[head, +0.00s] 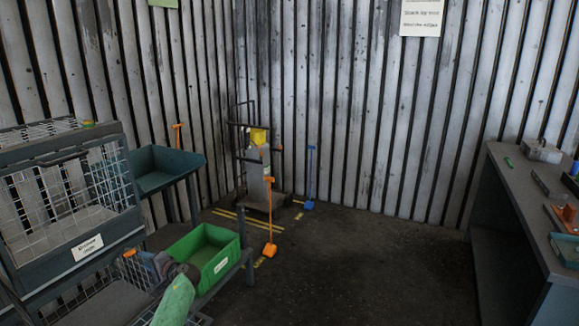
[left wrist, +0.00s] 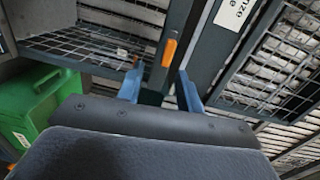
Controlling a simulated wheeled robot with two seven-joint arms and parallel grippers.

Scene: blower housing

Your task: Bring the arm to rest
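My left arm (head: 176,300) comes in from the bottom of the head view, with a green sleeve-like link. My left gripper (head: 148,262) is beside the grey wire-mesh cage (head: 68,256), left of the green bin (head: 212,262). In the left wrist view my left gripper (left wrist: 160,92) has its two blue fingers spread apart, with nothing seen held between them. A small orange piece (left wrist: 168,50) on a dark post of the cage lies just beyond the fingertips; whether they touch it I cannot tell. My right gripper is not in view.
The green bin also shows close by in the left wrist view (left wrist: 32,112). A dark tray stand (head: 165,168) is behind. A trolley (head: 254,160) and orange and blue upright tools stand by the wall. A workbench (head: 530,200) is at right. The middle floor (head: 380,270) is clear.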

